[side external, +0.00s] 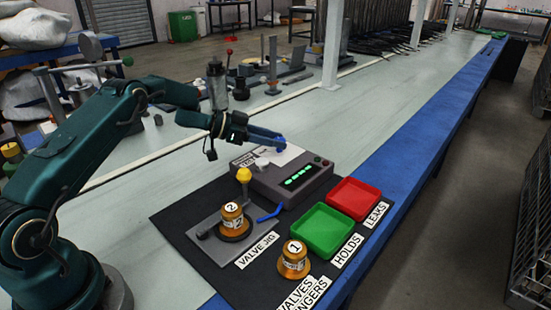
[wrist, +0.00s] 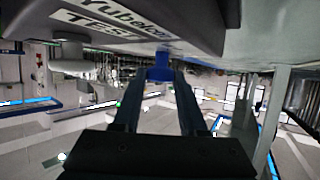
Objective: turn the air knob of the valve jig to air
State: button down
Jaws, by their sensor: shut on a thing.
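The valve jig is a grey plate (side external: 208,226) on a black mat, with a grey test box (side external: 310,187) behind it. My gripper (side external: 279,141) reaches over the back of the box. Its fingers are shut on a small blue knob (wrist: 160,73), which sits at the fingertips in the wrist view. In the side view the fingers mostly hide the knob, and its exact setting cannot be read. A brass valve marked 2 (side external: 234,222) stands upright on the plate. A yellow-topped post (side external: 244,175) and a blue lever (side external: 270,214) are beside it.
A brass valve marked 1 (side external: 294,262) stands on the mat (side external: 170,217) in front. A green tray (side external: 322,231) and a red tray (side external: 354,199) lie right of the jig. A pale round knob (wrist: 68,65) is beside the fingers.

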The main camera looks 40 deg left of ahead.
aim_at(255, 152)
jog(key=shift+w+r+m+g+h, duration=0.1)
jog(key=shift+r+m+g+h, duration=0.05)
jog(key=shift+m+g+h, duration=0.8)
dwell(0.5)
jog(key=shift+c, duration=2.3)
grip_release()
jog(key=shift+a, duration=0.1)
jog(key=shift+v, duration=2.5)
